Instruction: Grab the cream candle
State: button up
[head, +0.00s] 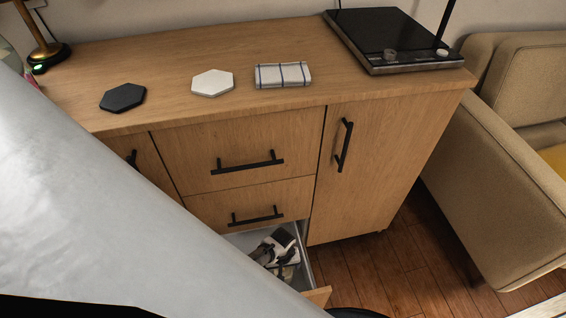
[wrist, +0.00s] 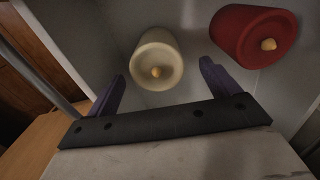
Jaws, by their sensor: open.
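The cream candle (wrist: 157,56) is in the upper middle of the wrist view, its end with a small tan centre turned to the camera. It is inside a pale-walled drawer (wrist: 100,30). My gripper (wrist: 162,70) is open, with its two dark purple fingers apart and the candle beyond and between their tips. Nothing is held. I cannot tell whether a finger touches the candle. In the head view, the open bottom drawer (head: 318,295) is partly covered by my grey arm, and I cannot make out the candle there.
A red candle (wrist: 252,36) lies to the right of the cream one. On the wooden cabinet top are a black hexagonal coaster (head: 123,97), a white one (head: 212,83), a folded cloth (head: 282,75) and a black hob (head: 395,40). A beige sofa (head: 500,170) stands right.

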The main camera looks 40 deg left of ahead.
notch_tip(320, 180, down, 5)
jog(key=shift+w+d+r+b, duration=0.1)
jog(key=shift+d+r+b, duration=0.05)
jog(key=shift+b, duration=0.4)
jog(key=c, duration=1.3)
